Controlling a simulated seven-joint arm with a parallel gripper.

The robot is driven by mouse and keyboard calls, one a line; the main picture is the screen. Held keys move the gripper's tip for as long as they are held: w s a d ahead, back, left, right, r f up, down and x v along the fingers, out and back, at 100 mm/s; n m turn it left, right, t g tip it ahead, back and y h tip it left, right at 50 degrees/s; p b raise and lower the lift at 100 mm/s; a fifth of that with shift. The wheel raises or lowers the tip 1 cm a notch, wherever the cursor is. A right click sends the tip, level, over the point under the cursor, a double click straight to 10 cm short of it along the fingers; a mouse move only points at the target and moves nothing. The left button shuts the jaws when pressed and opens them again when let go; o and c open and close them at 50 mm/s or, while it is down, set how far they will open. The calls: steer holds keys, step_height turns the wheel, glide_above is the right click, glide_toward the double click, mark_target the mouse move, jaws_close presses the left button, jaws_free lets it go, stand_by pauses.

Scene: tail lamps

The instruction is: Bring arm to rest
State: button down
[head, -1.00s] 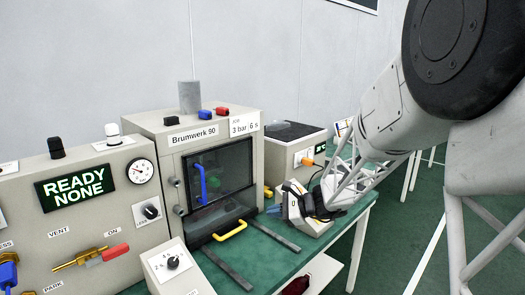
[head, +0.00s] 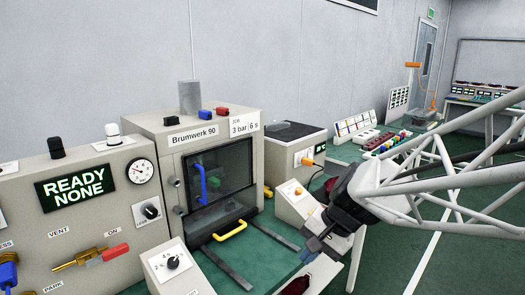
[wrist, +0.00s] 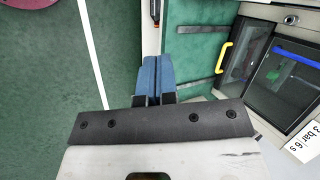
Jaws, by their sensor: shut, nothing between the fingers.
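My gripper (head: 318,244) is at the front right edge of the green bench, right of the Brumwerk 90 machine (head: 215,165). Its blue fingers are together with nothing between them; they also show in the wrist view (wrist: 154,77). In the wrist view the fingertips lie over the bench edge, with the green floor to the left. The white lattice arm reaches in from the right. The fingers appear clear of the machine and its yellow handle (head: 230,231).
A control panel reading READY NONE (head: 75,188) stands at the left. A small box with an orange button (head: 297,192) sits just behind my gripper. Several lamps and racks (head: 385,143) stand on the bench farther back. The floor (wrist: 50,70) beside the bench is open.

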steer(key=s+d+n+t+h, duration=0.1)
steer(key=s+d+n+h, duration=0.1)
steer(key=s, duration=0.5)
steer(key=s+d+n+h, duration=0.3)
steer(key=s+d, duration=0.3)
steer(key=s, duration=0.2)
steer(key=shift+d+r+t+h, duration=0.25)
steer(key=shift+r+t+h, duration=0.15)
steer(key=shift+h, duration=0.2)
